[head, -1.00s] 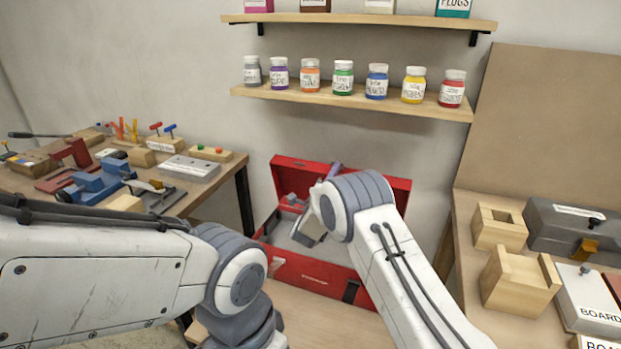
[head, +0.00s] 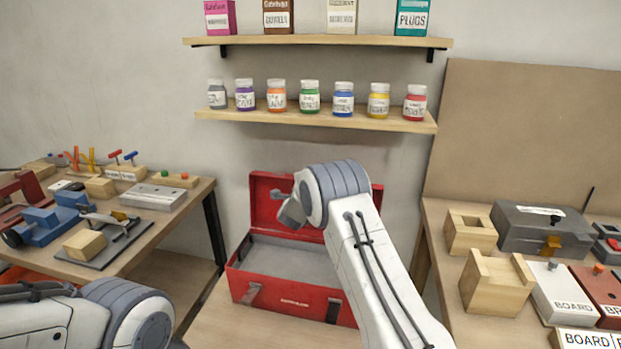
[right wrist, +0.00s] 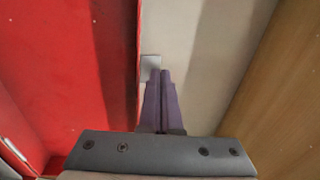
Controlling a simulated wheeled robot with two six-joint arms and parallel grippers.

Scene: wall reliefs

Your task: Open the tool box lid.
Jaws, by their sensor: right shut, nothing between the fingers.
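The red tool box (head: 285,297) stands on a low wooden surface in the middle of the head view. Its lid (head: 267,204) stands up at the back, and the grey inside shows empty where visible. My right arm covers the box's right part and part of the lid. My right gripper's purple fingers (right wrist: 160,82) are shut and empty in the right wrist view, beside a red surface (right wrist: 70,60) and near a small grey piece (right wrist: 150,68) at its edge. The fingers are hidden in the head view. My left gripper is out of view.
A left bench (head: 190,200) holds clamps, wooden blocks and a blue vise. A right bench (head: 440,262) holds wooden blocks (head: 497,284), a grey case (head: 542,232) and labelled boxes. Shelves of jars (head: 310,100) and cartons hang on the wall above.

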